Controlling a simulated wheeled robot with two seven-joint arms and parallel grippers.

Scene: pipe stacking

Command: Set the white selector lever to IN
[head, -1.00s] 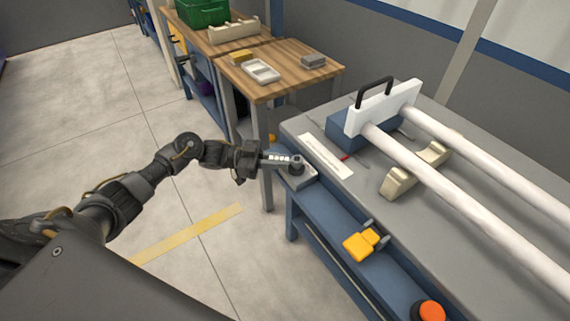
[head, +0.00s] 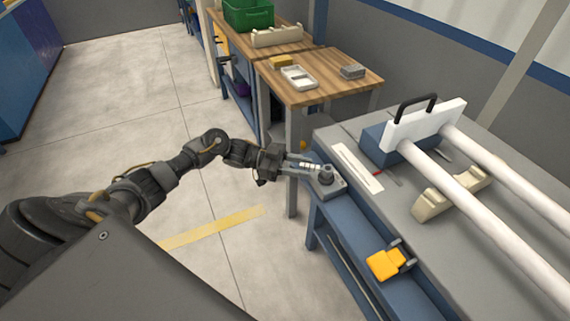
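The white selector lever (head: 308,168) is small, with dark marks along it. It points left from a dark round pivot (head: 326,175) on a grey block at the left corner of the grey bench. My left gripper (head: 291,166) reaches in from the left and is at the lever's free end, with its fingers around or against it. The fingers and the lever overlap, so I cannot tell whether they are closed on it. Any IN or OUT lettering is too small to read. My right gripper is not in view.
A yellow-orange part (head: 385,264) is at the bench's front. A wooden table (head: 325,88) stands behind. Floor at left is clear.

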